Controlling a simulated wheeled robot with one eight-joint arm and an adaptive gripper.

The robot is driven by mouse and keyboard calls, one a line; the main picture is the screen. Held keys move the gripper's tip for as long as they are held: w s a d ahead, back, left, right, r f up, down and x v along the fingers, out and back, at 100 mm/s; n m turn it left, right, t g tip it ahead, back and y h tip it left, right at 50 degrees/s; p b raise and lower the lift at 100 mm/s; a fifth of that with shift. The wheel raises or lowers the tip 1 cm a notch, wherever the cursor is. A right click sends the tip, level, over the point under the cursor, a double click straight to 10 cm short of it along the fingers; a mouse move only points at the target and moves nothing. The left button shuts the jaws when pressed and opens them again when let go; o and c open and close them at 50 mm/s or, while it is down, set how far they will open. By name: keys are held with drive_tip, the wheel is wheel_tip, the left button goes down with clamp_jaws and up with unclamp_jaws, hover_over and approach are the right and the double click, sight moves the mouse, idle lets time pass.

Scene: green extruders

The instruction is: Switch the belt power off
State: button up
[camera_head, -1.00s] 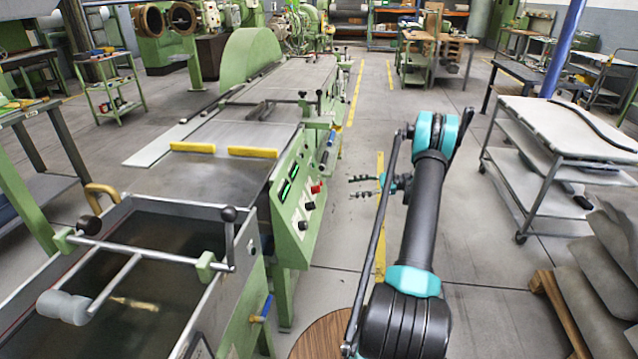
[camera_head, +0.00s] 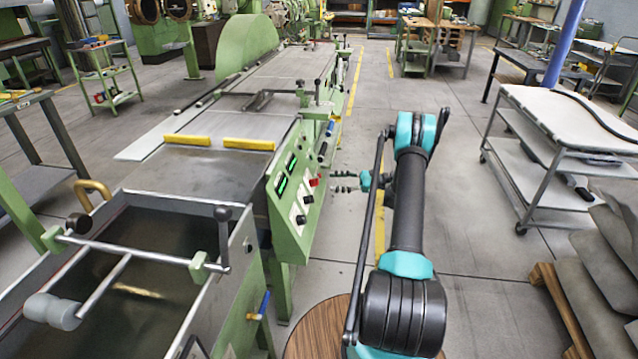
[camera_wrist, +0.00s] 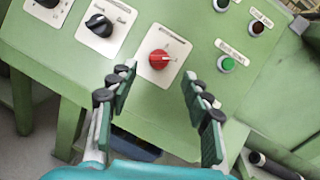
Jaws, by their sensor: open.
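A red rotary knob (camera_wrist: 160,59) on a pale square plate sits on the green control panel (camera_wrist: 140,15) in the wrist view. It has a light pointer mark. My gripper (camera_wrist: 157,75) is open, its two fingers apart with the red knob showing between and just beyond their tips. Nothing is held. In the head view, the red knob (camera_head: 314,182) shows on the slanted panel (camera_head: 285,185) of the extruder, and my gripper (camera_head: 340,181) is just right of it. Which belt power control this is cannot be read from the labels.
In the wrist view, a black knob (camera_wrist: 99,25) is left of the red knob, and a green button (camera_wrist: 228,64) is to its right. A trolley (camera_head: 560,145) stands at right in the head view. The floor between it and my arm is clear.

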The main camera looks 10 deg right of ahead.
sight(315, 182)
drive_tip(key=a, duration=0.4)
drive_tip(key=w+a, duration=0.1)
drive_tip(key=a, duration=0.2)
drive_tip(key=shift+c, duration=0.2)
clamp_jaws()
drive_tip(key=shift+n, duration=0.5)
drive_tip(key=n+g, duration=0.1)
drive_tip(key=n, duration=0.2)
drive_tip(key=n+g+h, duration=0.1)
drive_tip(key=n+g, duration=0.1)
drive_tip(key=n, duration=0.1)
drive_tip(key=shift+w+r+n, duration=0.15)
drive_tip(key=shift+n, duration=0.25)
drive_tip(key=n+h, duration=0.1)
drive_tip(key=n, duration=0.2)
drive_tip(key=n+g+h, duration=0.1)
drive_tip(key=n, duration=0.1)
drive_tip(key=shift+n+h, duration=0.3)
drive_tip(key=shift+n, duration=0.1)
